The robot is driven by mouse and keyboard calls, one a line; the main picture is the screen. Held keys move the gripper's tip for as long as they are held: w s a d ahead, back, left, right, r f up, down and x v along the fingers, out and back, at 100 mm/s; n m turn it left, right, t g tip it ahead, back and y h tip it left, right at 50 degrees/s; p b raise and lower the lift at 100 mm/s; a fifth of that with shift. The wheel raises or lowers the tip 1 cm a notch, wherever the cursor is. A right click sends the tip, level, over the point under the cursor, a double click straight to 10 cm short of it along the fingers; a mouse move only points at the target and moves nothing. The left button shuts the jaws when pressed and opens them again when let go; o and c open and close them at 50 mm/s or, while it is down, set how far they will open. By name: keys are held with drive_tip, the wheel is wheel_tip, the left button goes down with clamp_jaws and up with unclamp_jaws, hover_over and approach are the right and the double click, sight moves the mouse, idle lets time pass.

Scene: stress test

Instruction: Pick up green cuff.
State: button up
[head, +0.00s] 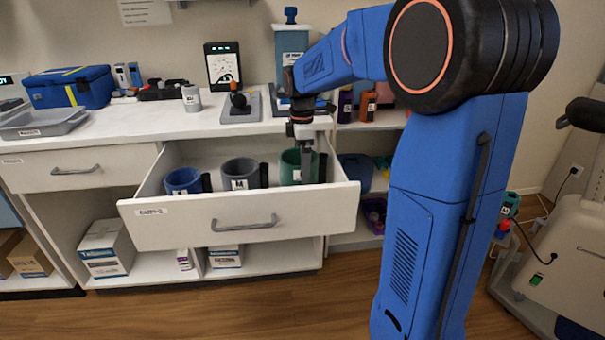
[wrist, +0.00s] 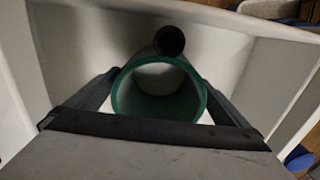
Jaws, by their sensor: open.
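The green cuff (head: 290,169) stands in the open drawer (head: 205,222), at the right end of a row of cuffs. In the wrist view the green cuff (wrist: 159,90) shows as a round, open ring, with a dark round end (wrist: 169,41) of something just beyond its rim. My gripper (head: 305,178) reaches down into the drawer at the green cuff and hides part of it. In the wrist view my gripper (wrist: 160,95) is open, with one finger on each side of the green cuff. I cannot tell whether the fingers touch it.
A grey cuff (head: 240,173) and a blue cuff (head: 184,181) stand to the left in the same drawer. The drawer walls surround my gripper. The white counter (head: 130,122) above holds a blue case (head: 69,87), a grey tray (head: 40,121) and several devices.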

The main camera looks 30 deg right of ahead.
drive_tip(key=c, duration=0.8)
drive_tip(key=shift+r, duration=0.15)
drive_tip(key=shift+c, duration=0.2)
